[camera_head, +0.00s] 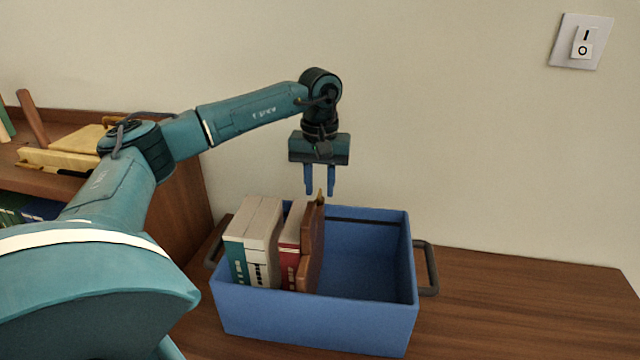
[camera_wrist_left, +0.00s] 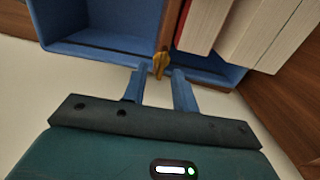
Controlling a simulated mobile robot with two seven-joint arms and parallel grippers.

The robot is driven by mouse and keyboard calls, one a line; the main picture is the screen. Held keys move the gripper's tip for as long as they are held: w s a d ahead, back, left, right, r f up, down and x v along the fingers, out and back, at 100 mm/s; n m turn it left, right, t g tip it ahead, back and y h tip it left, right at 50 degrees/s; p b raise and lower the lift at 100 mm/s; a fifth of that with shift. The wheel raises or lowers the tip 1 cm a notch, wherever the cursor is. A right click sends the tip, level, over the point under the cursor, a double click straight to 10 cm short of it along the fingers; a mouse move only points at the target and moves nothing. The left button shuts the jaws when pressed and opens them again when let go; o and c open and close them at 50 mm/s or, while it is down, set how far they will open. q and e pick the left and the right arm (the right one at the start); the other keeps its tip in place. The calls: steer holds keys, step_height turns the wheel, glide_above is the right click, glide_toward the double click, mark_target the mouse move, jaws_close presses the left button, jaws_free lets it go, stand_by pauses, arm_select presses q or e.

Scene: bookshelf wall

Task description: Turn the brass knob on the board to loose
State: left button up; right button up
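The brass knob (camera_head: 320,197) sits at the top of a brown wooden board (camera_head: 312,245) that stands upright in a blue crate, against the books. In the left wrist view the knob (camera_wrist_left: 159,65) shows close to my fingertips, between their lines. My left gripper (camera_head: 320,192) points down over the board, its two blue fingers apart on either side of the knob's line. In the left wrist view the gripper (camera_wrist_left: 159,72) is open with a gap between the fingers and the knob. The knob's setting is too small to read. My right gripper is not in view.
The blue crate (camera_head: 315,317) stands on a wooden table (camera_head: 510,300), with books (camera_head: 255,235) in its left part and free room in its right part. A shelf (camera_head: 190,215) stands at left. A light switch (camera_head: 581,42) is on the wall.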

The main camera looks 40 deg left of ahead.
arm_select(q)
steer(key=shift+f, duration=0.15)
jaws_close()
